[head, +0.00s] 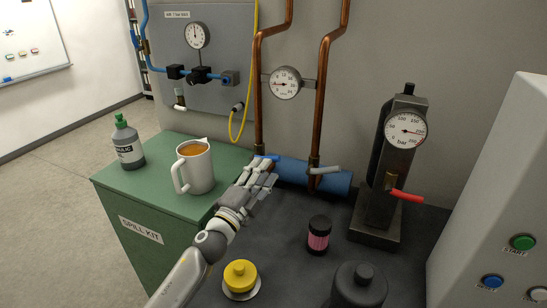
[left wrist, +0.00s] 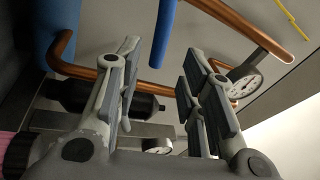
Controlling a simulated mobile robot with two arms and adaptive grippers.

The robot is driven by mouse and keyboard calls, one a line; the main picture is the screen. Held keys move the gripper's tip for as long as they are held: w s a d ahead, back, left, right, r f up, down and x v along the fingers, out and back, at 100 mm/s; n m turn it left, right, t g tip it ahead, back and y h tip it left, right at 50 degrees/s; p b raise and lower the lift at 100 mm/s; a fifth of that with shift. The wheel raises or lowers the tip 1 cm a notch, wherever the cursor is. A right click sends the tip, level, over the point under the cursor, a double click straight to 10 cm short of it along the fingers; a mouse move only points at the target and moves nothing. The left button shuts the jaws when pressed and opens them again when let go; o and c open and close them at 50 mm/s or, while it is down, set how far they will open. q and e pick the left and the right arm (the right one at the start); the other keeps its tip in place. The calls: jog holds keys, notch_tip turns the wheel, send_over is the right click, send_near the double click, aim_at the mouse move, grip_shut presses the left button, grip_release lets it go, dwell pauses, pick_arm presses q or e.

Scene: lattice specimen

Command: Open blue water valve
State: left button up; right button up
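The blue valve handle (head: 264,157) sits low on the left copper pipe, just above the blue cylinder (head: 305,175). In the head view my left gripper (head: 262,172) is right in front of it and hides much of the valve. In the left wrist view the blue bar of the handle (left wrist: 163,35) shows near the gap between the spread fingers of my left gripper (left wrist: 160,65). The gripper is open with nothing clamped; contact with the handle cannot be told. My right gripper is not in view.
A pressure gauge stand (head: 385,180) with a red lever is to the right. A mug (head: 195,168) and a bottle (head: 127,143) stand on the green cabinet (head: 150,195). A black-and-pink jar (head: 319,235) stands nearby.

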aim_at(273, 157)
pick_arm(q)
jog(key=x, duration=0.5)
jog(key=shift+w+d, duration=0.15)
jog(key=shift+w, duration=0.1)
jog(key=shift+w+d, duration=0.1)
jog(key=shift+w, duration=0.15)
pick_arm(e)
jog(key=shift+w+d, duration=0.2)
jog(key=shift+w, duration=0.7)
pick_arm(q)
jog(key=shift+c, duration=0.4)
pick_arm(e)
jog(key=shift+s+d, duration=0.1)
pick_arm(q)
grip_shut()
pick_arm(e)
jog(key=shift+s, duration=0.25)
